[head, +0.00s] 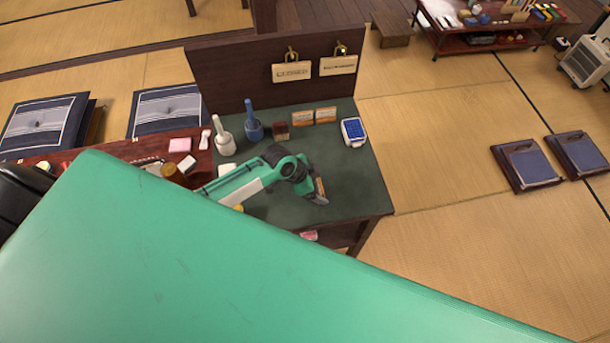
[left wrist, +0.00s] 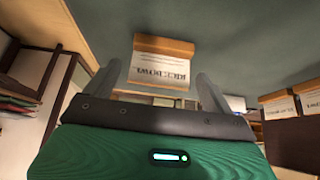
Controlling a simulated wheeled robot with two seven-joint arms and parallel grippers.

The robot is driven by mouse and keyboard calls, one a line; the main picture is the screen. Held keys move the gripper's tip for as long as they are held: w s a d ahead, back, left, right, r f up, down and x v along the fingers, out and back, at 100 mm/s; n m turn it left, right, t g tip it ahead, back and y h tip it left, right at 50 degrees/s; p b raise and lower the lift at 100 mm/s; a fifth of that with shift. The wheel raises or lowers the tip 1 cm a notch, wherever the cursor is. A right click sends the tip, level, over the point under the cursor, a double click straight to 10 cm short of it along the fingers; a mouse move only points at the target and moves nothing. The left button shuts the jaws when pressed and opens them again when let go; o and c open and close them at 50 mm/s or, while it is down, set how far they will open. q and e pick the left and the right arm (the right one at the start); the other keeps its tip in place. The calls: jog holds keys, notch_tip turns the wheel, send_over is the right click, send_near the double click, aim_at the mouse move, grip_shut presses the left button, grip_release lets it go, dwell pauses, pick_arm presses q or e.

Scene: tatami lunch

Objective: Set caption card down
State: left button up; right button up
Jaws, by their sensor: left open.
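A caption card (left wrist: 162,62) with an orange-brown edge and dark printing shows between my left fingertips in the left wrist view. In the head view the card (head: 319,186) is a small brown and white piece at the tip of my left gripper (head: 321,198), low over the right front of the dark green tabletop (head: 350,190). My left gripper (left wrist: 161,88) is open, with a gap between each finger and the card. The card seems to rest on the tabletop, but its contact is hard to see. My right gripper is not in view.
Two similar cards (head: 302,117) (head: 325,114) stand at the back of the table, before a dark panel (head: 240,75) with hanging signs. A blue-and-white device (head: 353,132) is at the back right. White (head: 223,140) and blue (head: 254,130) handled vessels stand back left. The right tabletop is clear.

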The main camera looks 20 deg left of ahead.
pick_arm(q)
jog(key=b+v, duration=0.1)
jog(key=v, duration=0.8)
jog(key=shift+r, duration=0.2)
jog(key=shift+s+a, duration=0.15)
jog(key=shift+a, duration=0.1)
